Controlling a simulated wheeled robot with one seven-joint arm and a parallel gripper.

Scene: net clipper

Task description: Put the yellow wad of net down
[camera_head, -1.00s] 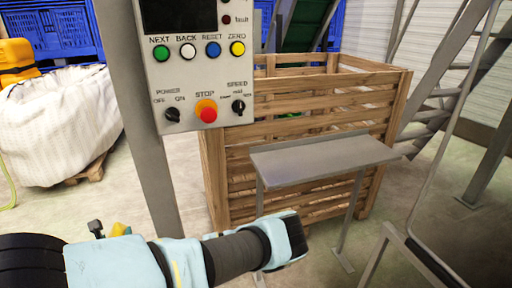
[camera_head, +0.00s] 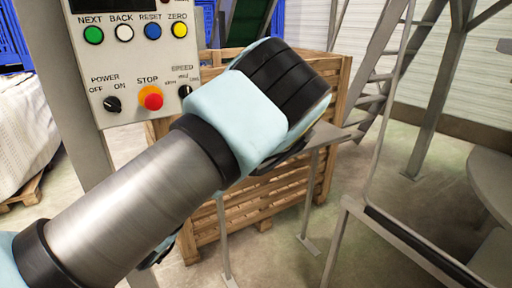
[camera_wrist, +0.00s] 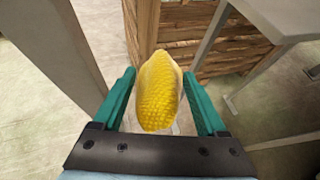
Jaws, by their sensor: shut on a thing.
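The yellow wad of net (camera_wrist: 159,92) is a long, bumpy, rounded bundle in the wrist view. My gripper (camera_wrist: 162,95) is shut on it, with a green finger on each side. The wad is held in the air, with pale floor, a grey leg and the wooden crate behind it. In the head view my arm's light blue and black end crosses the middle and hides the gripper's fingers and the wad.
A control panel (camera_head: 140,65) on a grey post stands at the left. A slatted wooden crate (camera_head: 262,205) is behind my arm. A narrow grey metal stand (camera_head: 325,135) stands before the crate. A grey metal frame (camera_head: 385,235) is at the right.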

